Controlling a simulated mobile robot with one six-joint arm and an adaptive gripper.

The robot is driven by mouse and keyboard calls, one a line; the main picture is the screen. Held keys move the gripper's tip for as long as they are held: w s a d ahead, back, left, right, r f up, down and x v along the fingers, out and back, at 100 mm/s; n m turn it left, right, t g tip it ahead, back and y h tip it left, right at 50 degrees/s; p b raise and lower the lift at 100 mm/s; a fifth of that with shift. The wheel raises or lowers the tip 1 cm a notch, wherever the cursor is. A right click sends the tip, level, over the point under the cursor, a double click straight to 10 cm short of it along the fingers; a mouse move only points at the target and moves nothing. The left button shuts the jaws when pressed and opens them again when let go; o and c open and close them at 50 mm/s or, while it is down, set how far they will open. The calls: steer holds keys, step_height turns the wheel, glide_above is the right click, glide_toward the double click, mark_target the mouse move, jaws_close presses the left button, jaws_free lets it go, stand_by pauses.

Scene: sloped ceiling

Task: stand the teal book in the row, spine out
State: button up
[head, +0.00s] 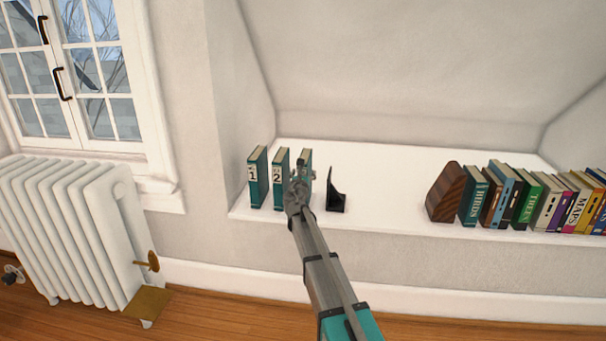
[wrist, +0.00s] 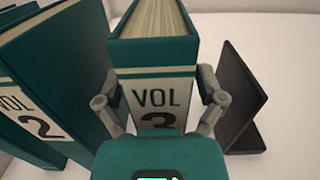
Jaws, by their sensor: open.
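Three teal books stand upright on the white shelf, spines facing out. Volume 1 (head: 257,178) is at the left and volume 2 (head: 280,180) is beside it with a gap. The third teal book (head: 307,158) is mostly hidden behind my arm in the head view. In the wrist view this book (wrist: 152,62) shows a VOL label, its number partly covered. My gripper (wrist: 158,92) is open, with one finger on each side of its spine. Volume 2 (wrist: 52,75) is left of it there, leaning in the picture.
A black bookend (head: 336,192) stands just right of the third book; it also shows in the wrist view (wrist: 240,105). A wooden wedge bookend (head: 444,192) and a row of mixed books stand further right. The shelf (head: 390,190) between is bare. A radiator (head: 75,230) is at the left.

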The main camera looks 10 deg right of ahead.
steer(key=v, duration=1.1)
steer(key=shift+s, duration=0.4)
stand_by(0.3)
steer(key=s+d+f+m+g+h, duration=0.1)
steer(key=s+d+f+m+g, duration=0.5)
steer(key=m, duration=0.4)
steer(key=s+d+f+m+g+h, duration=0.1)
steer(key=s+d+f+m+g, duration=0.3)
steer(key=s+m, duration=0.5)
steer(key=s+a+f+m+g+y, duration=0.3)
steer(key=s+m, duration=0.3)
steer(key=s, duration=0.3)
steer(key=s+a+f+m+g+y, duration=0.3)
steer(key=s+f+m, duration=0.3)
steer(key=s, duration=0.4)
steer(key=shift+a+f+m+g+y, duration=0.25)
steer(key=shift+a+m+g+y, duration=0.15)
steer(key=shift+m+g+y, duration=0.4)
